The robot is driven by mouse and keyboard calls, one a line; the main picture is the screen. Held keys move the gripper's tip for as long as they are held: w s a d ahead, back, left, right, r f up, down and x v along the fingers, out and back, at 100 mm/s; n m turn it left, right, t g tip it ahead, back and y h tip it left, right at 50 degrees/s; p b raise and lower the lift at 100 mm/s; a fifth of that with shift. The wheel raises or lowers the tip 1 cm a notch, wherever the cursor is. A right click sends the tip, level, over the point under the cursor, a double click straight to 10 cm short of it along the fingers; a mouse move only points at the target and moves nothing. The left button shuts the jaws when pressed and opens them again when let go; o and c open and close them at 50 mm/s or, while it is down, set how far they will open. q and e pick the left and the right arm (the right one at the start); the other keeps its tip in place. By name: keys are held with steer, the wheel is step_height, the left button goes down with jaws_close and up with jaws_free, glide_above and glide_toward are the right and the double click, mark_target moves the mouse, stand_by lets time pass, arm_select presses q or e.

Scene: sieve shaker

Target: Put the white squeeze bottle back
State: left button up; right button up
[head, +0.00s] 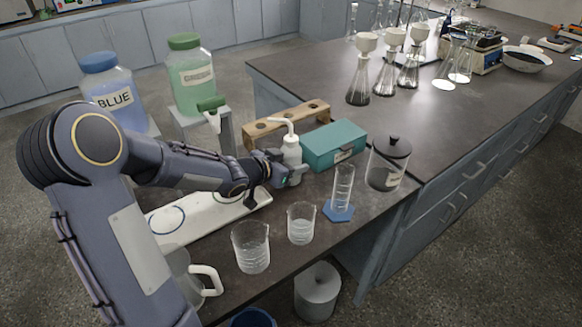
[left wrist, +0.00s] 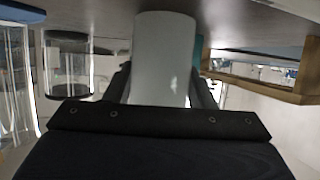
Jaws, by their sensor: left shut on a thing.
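The white squeeze bottle (head: 291,150), with a bent white spout, stands upright in the jaws of my left gripper (head: 287,175). The gripper is shut around its body. In the left wrist view the bottle's pale body (left wrist: 163,60) fills the middle between the dark fingers. The bottle is in front of the wooden rack (head: 262,129) and left of the teal box (head: 334,145). I cannot tell whether its base touches the bench. My right gripper is not in view.
Two beakers (head: 250,247) (head: 301,222), a graduated cylinder (head: 343,189) on a blue base and a black-lidded jar (head: 388,163) stand near the front edge. A white tray (head: 185,222) lies under my left arm. Blue and green containers (head: 114,91) (head: 190,76) stand behind.

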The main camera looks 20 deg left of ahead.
arm_select(q)
steer(key=shift+f, duration=0.1)
steer(key=shift+f, duration=0.15)
steer(key=o, duration=0.6)
steer(key=shift+r, duration=0.25)
steer(key=p+v, duration=0.4)
steer(key=v, duration=0.8)
steer(key=shift+f, duration=0.15)
steer(key=shift+s, duration=0.1)
